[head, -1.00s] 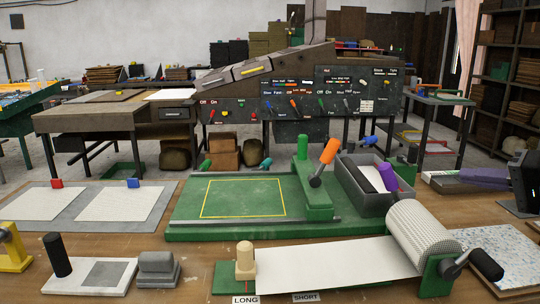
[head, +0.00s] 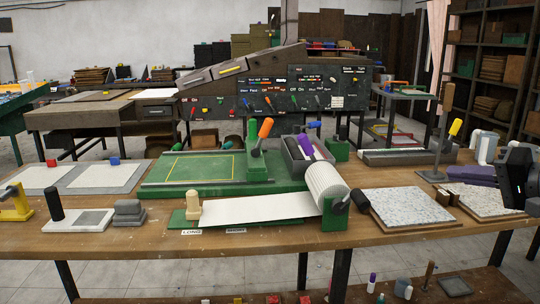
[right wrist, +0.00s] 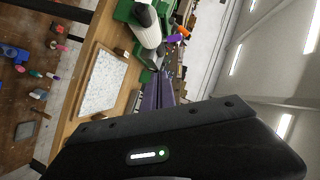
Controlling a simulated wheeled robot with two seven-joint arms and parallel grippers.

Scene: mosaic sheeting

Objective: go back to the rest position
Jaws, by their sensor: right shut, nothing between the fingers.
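My right gripper (head: 516,176) is a dark shape at the right edge of the head view, shut and empty, above the right end of the workbench (head: 390,250). It is clear of the speckled sheets. In the right wrist view its black housing fills the lower part, and the bench runs sideways beyond it. My left gripper is not in view.
A white sheet (head: 262,208) runs from the white roller (head: 326,182) over a green base. Speckled sheets (head: 408,206) lie to the right. A lower shelf (head: 400,290) holds small items.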

